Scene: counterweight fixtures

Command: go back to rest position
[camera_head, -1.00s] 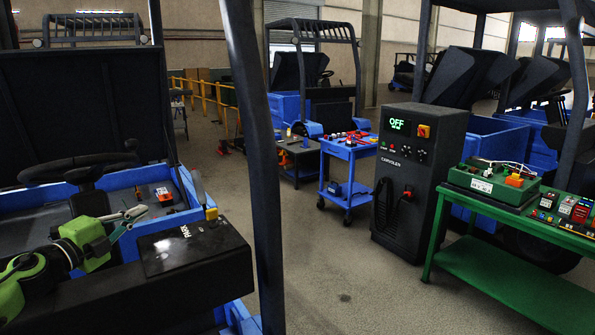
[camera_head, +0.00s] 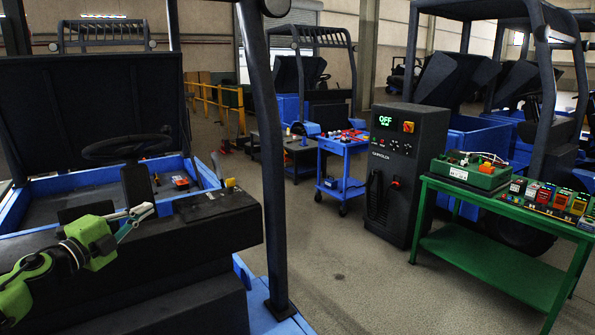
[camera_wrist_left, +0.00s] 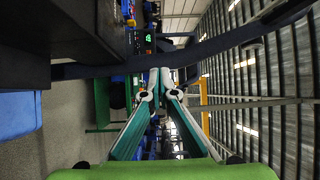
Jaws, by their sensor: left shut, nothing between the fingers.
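My left gripper (camera_head: 141,213) comes in from the left on its green arm. It is in front of the blue forklift's black dash panel (camera_head: 205,207). In the left wrist view the gripper (camera_wrist_left: 160,72) is shut, its fingertips together with nothing between them. My right gripper is not in view.
The forklift's dark roof post (camera_head: 262,150) stands just right of my left gripper, and its steering wheel (camera_head: 127,147) is behind. A black charger cabinet (camera_head: 402,175) showing OFF, a blue cart (camera_head: 343,147) and a green table (camera_head: 510,222) stand to the right. The grey floor between is open.

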